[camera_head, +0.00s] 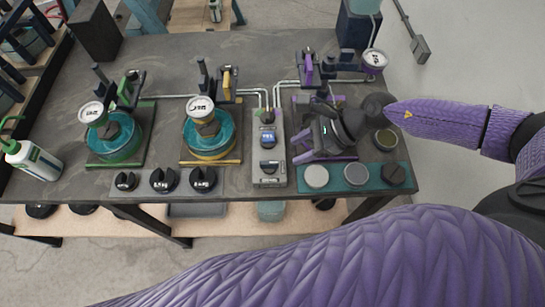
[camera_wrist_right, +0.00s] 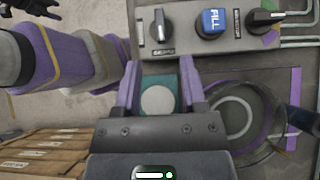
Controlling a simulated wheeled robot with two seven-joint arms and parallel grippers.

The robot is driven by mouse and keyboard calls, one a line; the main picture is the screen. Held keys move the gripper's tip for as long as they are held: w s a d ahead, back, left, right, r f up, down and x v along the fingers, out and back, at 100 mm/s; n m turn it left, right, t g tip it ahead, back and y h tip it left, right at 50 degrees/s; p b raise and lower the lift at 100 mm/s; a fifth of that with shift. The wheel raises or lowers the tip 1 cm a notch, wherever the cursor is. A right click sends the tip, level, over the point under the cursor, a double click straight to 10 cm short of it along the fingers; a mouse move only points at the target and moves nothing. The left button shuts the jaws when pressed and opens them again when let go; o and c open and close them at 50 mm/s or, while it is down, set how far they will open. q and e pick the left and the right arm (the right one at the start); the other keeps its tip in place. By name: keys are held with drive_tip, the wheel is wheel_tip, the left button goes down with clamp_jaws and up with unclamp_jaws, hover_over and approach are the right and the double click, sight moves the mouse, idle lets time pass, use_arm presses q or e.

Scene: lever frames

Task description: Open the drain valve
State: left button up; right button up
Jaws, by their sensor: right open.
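A grey control box (camera_head: 268,180) stands on the table, with a blue FILL button (camera_head: 268,138) between two dark knobs. In the right wrist view the box (camera_wrist_right: 185,42) crosses the top, with the FILL button (camera_wrist_right: 212,22), a knob at its left (camera_wrist_right: 160,25) and a black knob at its right (camera_wrist_right: 265,18). The small labels are too blurred to tell which knob is the drain valve. My right gripper (camera_wrist_right: 160,90) is open and empty, just right of the box in the head view (camera_head: 318,138), apart from the knobs. My left gripper is not identifiable.
A teal tray (camera_head: 335,185) with a white disc (camera_head: 316,176) and two darker discs lies near the table's front edge. Stations with a green base (camera_head: 118,163), a yellow base (camera_head: 210,160) and a purple lever (camera_head: 308,68) stand along the table. Thin pipes run behind the box.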

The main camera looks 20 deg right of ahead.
sight(269, 162)
drive_tip(key=x, duration=0.8)
drive_tip(key=shift+a, duration=0.2)
clamp_jaws()
